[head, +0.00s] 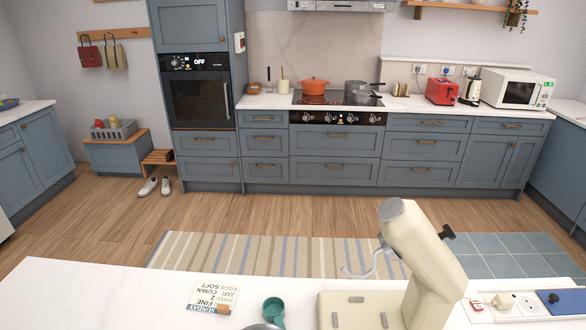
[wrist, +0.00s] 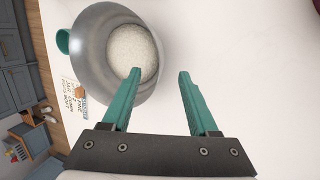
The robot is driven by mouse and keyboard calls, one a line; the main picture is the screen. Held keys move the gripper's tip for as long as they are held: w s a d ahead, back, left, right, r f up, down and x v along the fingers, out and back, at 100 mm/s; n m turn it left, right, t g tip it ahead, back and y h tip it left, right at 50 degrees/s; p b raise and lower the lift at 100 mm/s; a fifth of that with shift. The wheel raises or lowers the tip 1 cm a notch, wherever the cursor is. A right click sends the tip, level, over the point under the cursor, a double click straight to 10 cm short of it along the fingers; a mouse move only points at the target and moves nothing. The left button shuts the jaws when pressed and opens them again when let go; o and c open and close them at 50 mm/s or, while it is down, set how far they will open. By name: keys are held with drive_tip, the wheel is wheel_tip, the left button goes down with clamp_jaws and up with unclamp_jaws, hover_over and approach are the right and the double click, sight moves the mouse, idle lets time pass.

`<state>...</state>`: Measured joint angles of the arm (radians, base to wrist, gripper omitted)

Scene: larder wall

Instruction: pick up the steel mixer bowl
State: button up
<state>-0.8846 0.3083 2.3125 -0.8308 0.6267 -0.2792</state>
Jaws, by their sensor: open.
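The steel mixer bowl (wrist: 97,85) stands on the white worktop in the wrist view, with white powdery stuff inside. In the head view only a sliver of what appears to be its rim (head: 262,327) shows at the bottom edge. My gripper (wrist: 160,74) is open and empty, with teal fingers. The left finger overlaps the bowl's inside and the right finger is over bare worktop, so the bowl's right wall lies between them in the picture. I cannot tell how far the tips are above the rim. My gripper is not seen in the head view.
A cream stand mixer (head: 425,260) with a metal hook stands right of the bowl. A printed paper (head: 214,287) with a small orange-brown item lies further left. Sockets (head: 515,305) sit at the right.

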drive_tip(key=x, duration=0.9)
drive_tip(key=shift+w+a, duration=0.1)
drive_tip(key=shift+w, duration=0.1)
clamp_jaws()
idle(0.9)
